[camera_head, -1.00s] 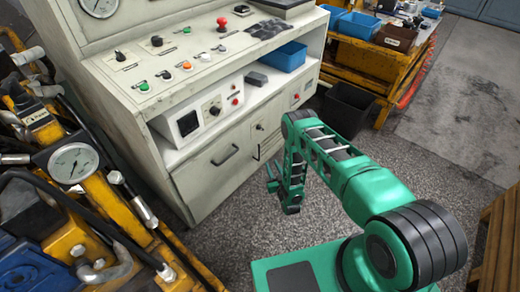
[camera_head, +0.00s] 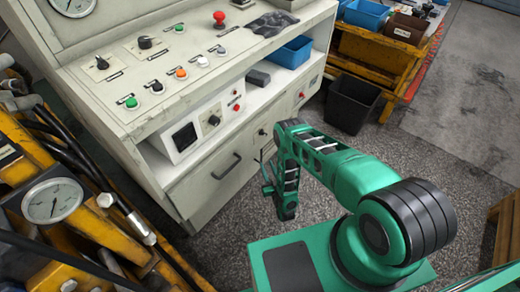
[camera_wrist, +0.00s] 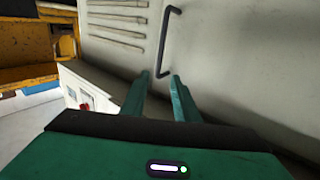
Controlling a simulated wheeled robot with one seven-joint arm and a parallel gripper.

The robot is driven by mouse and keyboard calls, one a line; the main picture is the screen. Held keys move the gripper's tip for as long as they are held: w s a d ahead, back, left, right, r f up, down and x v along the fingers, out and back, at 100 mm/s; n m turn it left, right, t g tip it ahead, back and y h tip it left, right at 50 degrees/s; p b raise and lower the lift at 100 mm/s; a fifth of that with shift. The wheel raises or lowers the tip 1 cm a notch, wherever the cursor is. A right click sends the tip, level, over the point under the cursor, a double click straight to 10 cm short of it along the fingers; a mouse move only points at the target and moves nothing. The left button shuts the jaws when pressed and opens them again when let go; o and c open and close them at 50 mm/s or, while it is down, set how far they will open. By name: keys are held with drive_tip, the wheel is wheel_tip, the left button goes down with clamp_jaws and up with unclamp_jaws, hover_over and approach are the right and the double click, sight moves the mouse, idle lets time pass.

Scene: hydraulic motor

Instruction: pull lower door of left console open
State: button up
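The cream console (camera_head: 190,195) stands at left centre in the head view, with a lower door (camera_head: 207,184) that looks shut. A dark bar handle (camera_head: 226,166) is on that door. My gripper (camera_head: 266,180) is right of this handle and hides part of the front beside it. In the wrist view, two green fingers (camera_wrist: 161,88) are apart with nothing between them. A dark bar handle (camera_wrist: 164,42) on a pale panel lies just ahead of the fingertips. I see no clear contact with it. I cannot tell for certain which door this handle belongs to.
A black bin (camera_head: 352,103) and a yellow workbench (camera_head: 362,47) stand right of the console. Yellow machinery with a gauge (camera_head: 53,200) is close on the left. Slots (camera_wrist: 118,22) mark the panel beside the handle.

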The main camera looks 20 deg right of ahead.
drive_tip(key=w, duration=1)
drive_tip(key=shift+w, duration=0.4)
drive_tip(key=shift+a, duration=0.1)
